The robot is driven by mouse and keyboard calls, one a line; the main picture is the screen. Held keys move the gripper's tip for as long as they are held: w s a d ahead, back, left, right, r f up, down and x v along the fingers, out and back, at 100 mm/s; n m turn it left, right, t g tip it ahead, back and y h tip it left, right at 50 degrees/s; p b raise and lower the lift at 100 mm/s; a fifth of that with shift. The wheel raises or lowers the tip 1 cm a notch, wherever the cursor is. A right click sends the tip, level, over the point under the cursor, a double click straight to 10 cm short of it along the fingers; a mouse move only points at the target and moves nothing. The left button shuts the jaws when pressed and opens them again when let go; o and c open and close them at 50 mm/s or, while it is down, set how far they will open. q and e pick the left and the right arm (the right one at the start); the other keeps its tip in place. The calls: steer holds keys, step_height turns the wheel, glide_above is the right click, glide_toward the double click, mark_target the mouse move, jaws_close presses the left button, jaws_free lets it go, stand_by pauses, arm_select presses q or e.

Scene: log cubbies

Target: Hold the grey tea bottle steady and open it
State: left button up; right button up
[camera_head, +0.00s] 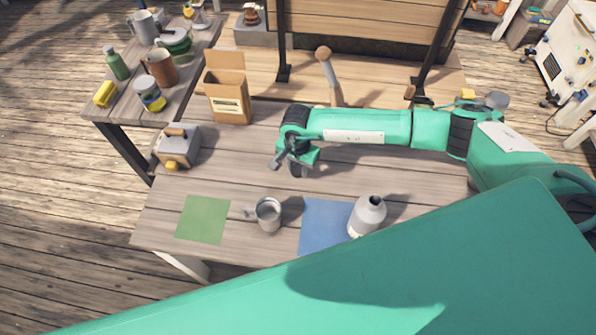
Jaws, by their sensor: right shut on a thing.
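The grey tea bottle (367,217) stands upright near the table's front, on the right part of the blue mat (322,228). Its narrow neck shows at the top; whether a cap sits on it is too small to tell. My right gripper (284,160) is behind and to the left of the bottle, clear of it, pointing down over the middle of the table. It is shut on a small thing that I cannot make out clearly. My left gripper is not in view, and nothing visible holds the bottle.
A grey mug (267,215) stands between the green mat (203,220) and the blue mat. A cardboard box (228,105), a wooden-handled tool (331,82) and a grey block-like device (178,147) stand farther back. My large teal link covers the front edge.

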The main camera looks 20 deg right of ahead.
mark_target(297, 182)
steer(key=shift+f, duration=0.85)
step_height(297, 182, down, 3)
steer(key=shift+p, duration=0.6)
steer(key=shift+f, duration=0.45)
steer(key=shift+f, duration=0.15)
steer(key=o, duration=1.1)
steer(key=shift+c, duration=0.2)
